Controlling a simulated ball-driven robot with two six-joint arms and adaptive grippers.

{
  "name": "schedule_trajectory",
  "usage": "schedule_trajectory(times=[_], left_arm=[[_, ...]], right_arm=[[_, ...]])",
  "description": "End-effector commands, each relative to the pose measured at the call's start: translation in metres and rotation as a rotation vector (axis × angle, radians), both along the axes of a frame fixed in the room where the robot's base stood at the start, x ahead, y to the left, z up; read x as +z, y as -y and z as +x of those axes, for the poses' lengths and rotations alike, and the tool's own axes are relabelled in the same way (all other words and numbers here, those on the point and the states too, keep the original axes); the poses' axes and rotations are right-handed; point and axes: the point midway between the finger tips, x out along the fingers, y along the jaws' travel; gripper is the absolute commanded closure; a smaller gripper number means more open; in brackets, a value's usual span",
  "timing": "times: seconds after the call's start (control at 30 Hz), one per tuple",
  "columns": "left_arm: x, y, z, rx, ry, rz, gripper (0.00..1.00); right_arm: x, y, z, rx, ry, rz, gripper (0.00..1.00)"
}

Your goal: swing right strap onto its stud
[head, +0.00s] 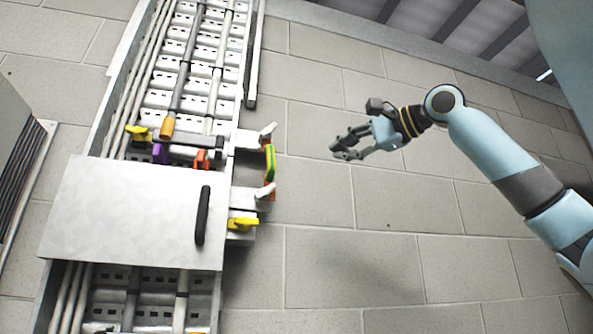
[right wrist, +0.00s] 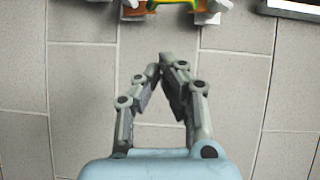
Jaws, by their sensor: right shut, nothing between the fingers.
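A green-and-yellow strap (head: 271,162) runs along the right side of the wall-mounted rack, between two white lever-like pieces, an upper one (head: 267,131) and a lower one (head: 265,191). I cannot tell for sure whether it is the right strap, and no stud can be made out clearly. The strap also shows at the top edge of the right wrist view (right wrist: 178,2), partly cut off. My right gripper (head: 336,151) is shut and empty, apart from the strap and to its right. Its fingers (right wrist: 158,67) show against the bare wall. My left gripper is out of view.
A grey door panel (head: 130,210) with a black handle (head: 203,215) covers the rack's middle. Yellow (head: 138,132), orange (head: 166,127) and purple (head: 160,153) parts sit above it. A yellow lever (head: 243,224) sticks out below the strap. The block wall around my right gripper is clear.

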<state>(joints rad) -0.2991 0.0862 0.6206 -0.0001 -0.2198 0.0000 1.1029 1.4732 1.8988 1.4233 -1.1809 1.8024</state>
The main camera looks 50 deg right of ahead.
Motion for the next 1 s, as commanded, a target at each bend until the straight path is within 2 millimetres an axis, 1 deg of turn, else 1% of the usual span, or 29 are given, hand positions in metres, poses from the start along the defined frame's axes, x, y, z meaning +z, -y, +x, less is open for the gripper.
schedule_trajectory(times=[0.1, 0.23, 0.5, 0.6, 0.7, 0.83, 1.0], left_arm=[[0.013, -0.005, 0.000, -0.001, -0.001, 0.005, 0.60], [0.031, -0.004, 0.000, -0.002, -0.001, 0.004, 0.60], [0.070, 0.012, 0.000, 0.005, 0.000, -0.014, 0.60], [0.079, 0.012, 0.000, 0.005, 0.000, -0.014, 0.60], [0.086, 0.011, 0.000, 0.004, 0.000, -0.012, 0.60], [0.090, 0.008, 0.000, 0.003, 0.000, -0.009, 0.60], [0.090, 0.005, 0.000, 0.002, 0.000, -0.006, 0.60]], right_arm=[[0.002, -0.002, 0.016, 0.004, -0.004, 0.003, 1.00], [0.003, -0.004, 0.043, 0.005, -0.004, 0.006, 1.00], [0.001, -0.009, 0.099, 0.004, -0.003, 0.007, 1.00], [-0.002, -0.023, 0.108, 0.005, -0.002, 0.003, 1.00], [-0.004, -0.031, 0.115, 0.003, -0.001, 0.004, 1.00], [-0.007, -0.037, 0.120, 0.002, 0.000, 0.003, 1.00], [-0.009, -0.038, 0.121, 0.000, 0.000, 0.003, 1.00]])
